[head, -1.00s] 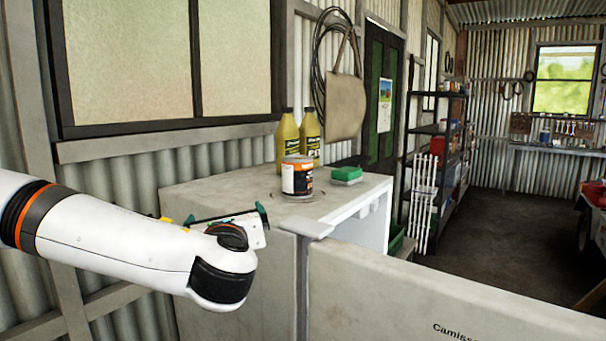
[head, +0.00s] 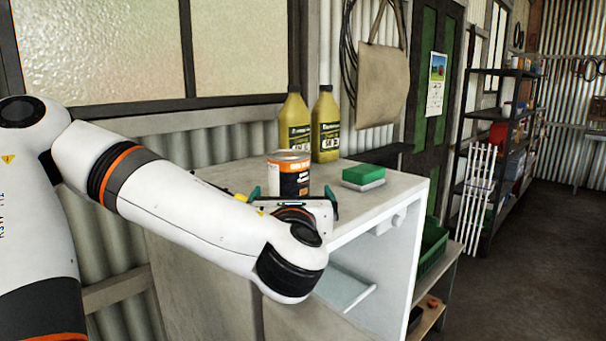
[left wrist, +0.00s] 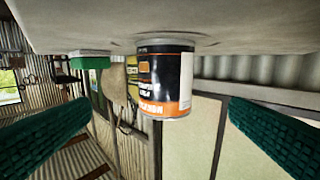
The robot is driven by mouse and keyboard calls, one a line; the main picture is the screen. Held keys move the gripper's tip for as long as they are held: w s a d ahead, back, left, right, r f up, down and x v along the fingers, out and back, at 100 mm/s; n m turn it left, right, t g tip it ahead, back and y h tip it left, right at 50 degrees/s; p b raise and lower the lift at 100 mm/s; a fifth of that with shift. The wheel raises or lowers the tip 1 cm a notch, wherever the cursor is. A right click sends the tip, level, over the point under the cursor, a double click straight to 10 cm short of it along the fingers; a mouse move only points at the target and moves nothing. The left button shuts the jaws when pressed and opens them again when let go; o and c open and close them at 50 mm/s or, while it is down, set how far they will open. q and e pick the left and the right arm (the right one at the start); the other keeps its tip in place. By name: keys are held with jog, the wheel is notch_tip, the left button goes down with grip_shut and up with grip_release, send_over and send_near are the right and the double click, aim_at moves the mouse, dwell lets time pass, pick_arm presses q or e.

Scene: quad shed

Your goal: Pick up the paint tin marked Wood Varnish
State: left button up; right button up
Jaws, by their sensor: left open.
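The paint tin (head: 289,172) stands upright on the worktop of the cabinet, with a black, white and orange label. I cannot read Wood Varnish on it. In the left wrist view, where the scene is upside down, the tin (left wrist: 165,80) shows between the two teal fingers. My left gripper (head: 296,199) is open, at the near side of the tin, and its body hides the tin's lower part in the head view. It holds nothing. Whether the fingers are around the tin or just short of it, I cannot tell. My right gripper is out of view.
Two yellow-green bottles (head: 325,125) stand behind the tin against the wall. A green and white sponge block (head: 363,177) lies right of the tin on the worktop (head: 400,188). A green crate (head: 433,247) sits low at right. Open floor lies beyond.

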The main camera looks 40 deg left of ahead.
aim_at(289, 180)
pick_arm(q)
jog(key=p+x, duration=0.1)
jog(key=x, duration=0.1)
jog(key=p+x, duration=0.1)
jog(key=x, duration=0.2)
jog(key=shift+s+a+r, duration=0.1)
jog(key=shift+a+r, duration=0.1)
jog(key=shift+a, duration=0.15)
jog(key=shift+w+a+f, duration=0.1)
jog(key=shift+w+a, duration=0.1)
jog(key=shift+w, duration=0.1)
jog(key=shift+w+a+p, duration=0.15)
jog(key=shift+w+p, duration=0.05)
jog(key=shift+p, duration=0.2)
jog(key=p+x, duration=0.2)
jog(key=x, duration=0.2)
jog(key=shift+a+p, duration=0.3)
jog(key=shift+p, duration=0.05)
jog(key=shift+w+a+f, duration=0.1)
jog(key=shift+w+a, duration=0.1)
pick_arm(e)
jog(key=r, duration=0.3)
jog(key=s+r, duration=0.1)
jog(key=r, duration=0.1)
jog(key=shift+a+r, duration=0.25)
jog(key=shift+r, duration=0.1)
pick_arm(q)
jog(key=shift+d, duration=0.15)
jog(key=shift+c, duration=0.3)
